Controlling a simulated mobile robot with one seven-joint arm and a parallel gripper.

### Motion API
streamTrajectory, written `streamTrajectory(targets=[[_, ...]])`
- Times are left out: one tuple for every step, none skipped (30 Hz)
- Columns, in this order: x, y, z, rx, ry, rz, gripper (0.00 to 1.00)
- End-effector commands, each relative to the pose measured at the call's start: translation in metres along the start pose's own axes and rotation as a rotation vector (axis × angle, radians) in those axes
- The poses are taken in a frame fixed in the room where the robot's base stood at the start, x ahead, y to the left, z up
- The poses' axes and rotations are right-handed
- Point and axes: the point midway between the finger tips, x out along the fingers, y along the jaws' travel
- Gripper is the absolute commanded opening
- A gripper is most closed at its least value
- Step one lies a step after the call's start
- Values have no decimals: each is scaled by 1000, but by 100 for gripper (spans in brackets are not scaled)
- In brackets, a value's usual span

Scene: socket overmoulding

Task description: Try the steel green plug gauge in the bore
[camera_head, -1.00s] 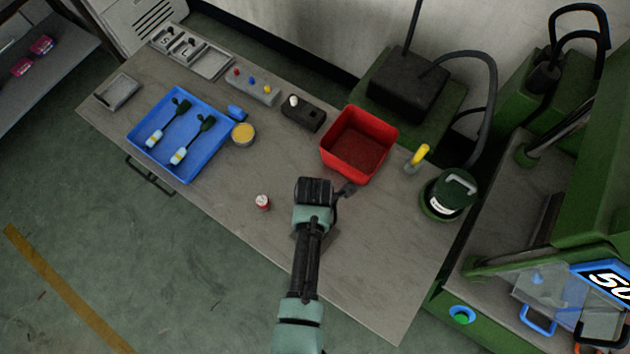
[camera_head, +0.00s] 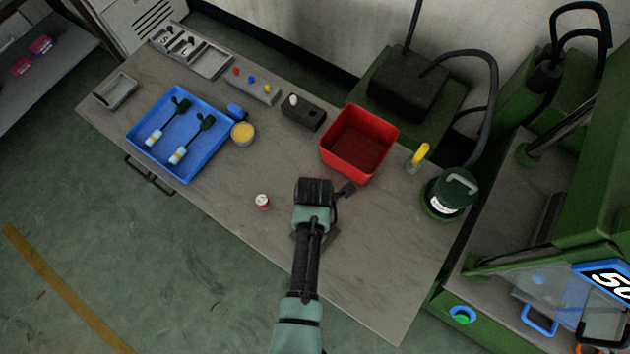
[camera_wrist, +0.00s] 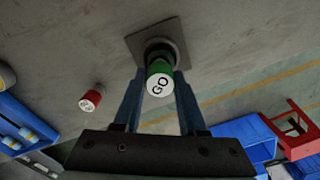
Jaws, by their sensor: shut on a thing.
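In the wrist view my gripper (camera_wrist: 158,82) is shut on the green plug gauge (camera_wrist: 159,70), whose white end face reads "GO". The gauge's far end meets a dark round part (camera_wrist: 157,47) on a square grey plate (camera_wrist: 133,42). The bore is hidden, so I cannot tell how deep the gauge sits. In the head view my gripper (camera_head: 314,190) is over the bench (camera_head: 380,270) and hides the gauge. The plate (camera_head: 330,238) shows partly behind my arm. A red gauge (camera_wrist: 91,97) with a white end stands apart on the bench, also in the head view (camera_head: 262,202).
A red bin (camera_head: 358,144) stands just beyond my gripper. A blue tray (camera_head: 190,172) with two dark-headed parts lies left, beside a yellow-topped tin (camera_head: 243,133). A yellow-handled thing (camera_head: 418,157) and a green canister (camera_head: 448,192) are right. The bench front is clear.

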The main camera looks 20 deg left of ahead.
Motion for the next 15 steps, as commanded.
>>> streamTrajectory(targets=[[-1,0,0,0,0,0,0],[-1,0,0,0,0,1,0],[-2,0,0,0,0,0,0],[-2,0,0,0,0,0,0],[-3,0,0,0,0,0,0],[-4,0,0,0,0,0,0],[-5,0,0,0,0,0,0],[-6,0,0,0,0,1,0],[-7,0,0,0,0,1,0],[-8,0,0,0,0,1,0],[-9,0,0,0,0,1,0],[-10,0,0,0,0,0,0],[-10,0,0,0,0,1,0],[-11,0,0,0,0,1,0],[-11,0,0,0,0,1,0]])
